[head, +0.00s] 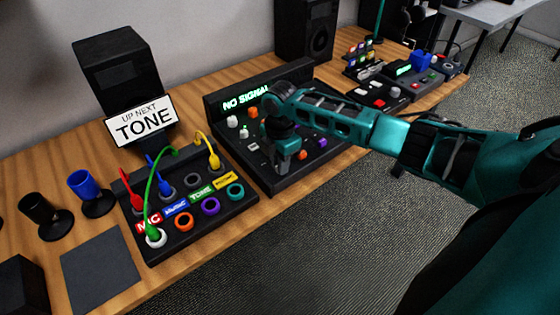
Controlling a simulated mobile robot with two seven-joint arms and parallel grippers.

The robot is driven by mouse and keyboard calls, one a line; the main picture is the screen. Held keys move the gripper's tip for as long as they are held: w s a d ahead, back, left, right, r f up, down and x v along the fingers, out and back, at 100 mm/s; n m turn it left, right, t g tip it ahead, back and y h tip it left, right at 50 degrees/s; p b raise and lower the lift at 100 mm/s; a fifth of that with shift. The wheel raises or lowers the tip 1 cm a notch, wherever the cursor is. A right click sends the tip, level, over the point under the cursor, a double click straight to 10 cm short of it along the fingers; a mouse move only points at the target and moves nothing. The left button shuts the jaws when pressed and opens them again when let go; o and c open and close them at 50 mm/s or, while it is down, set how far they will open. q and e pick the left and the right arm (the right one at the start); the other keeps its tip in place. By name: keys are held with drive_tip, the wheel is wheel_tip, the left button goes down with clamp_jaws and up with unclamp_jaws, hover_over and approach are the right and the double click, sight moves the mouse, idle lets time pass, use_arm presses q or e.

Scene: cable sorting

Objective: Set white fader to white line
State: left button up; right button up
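The black mixer console (263,178) has a screen reading "NO SIGNAL" (246,97). On its panel, a white round knob (232,121) stands at the left, with small pale caps (252,147) below it. I cannot tell which cap is the white fader, and no white line can be made out. My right gripper (284,164) points down over the middle of the panel, at or just above its surface, and hides part of it. Whether its fingers are open, shut or holding a cap is not clear. My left gripper is not in view.
An orange knob (253,112), an orange cap (303,155) and a purple cap (323,142) are on the console. A patch box (200,228) with colored cables stands to its left. A "TONE" sign (142,122), speakers (117,68) and a blue cup-shaped holder (84,185) are nearby.

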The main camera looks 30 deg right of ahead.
sight(270, 161)
clamp_jaws()
drive_tip(key=shift+w, duration=0.1)
drive_tip(key=w+b, duration=0.2)
drive_tip(key=w, duration=0.1)
drive_tip(key=shift+w+a+f, duration=0.1)
drive_tip(key=shift+a+f, duration=0.05)
drive_tip(key=shift+w+b, duration=0.35)
drive_tip(key=shift+w, duration=0.15)
drive_tip(key=shift+r, duration=0.2)
drive_tip(key=o, duration=0.5)
unclamp_jaws()
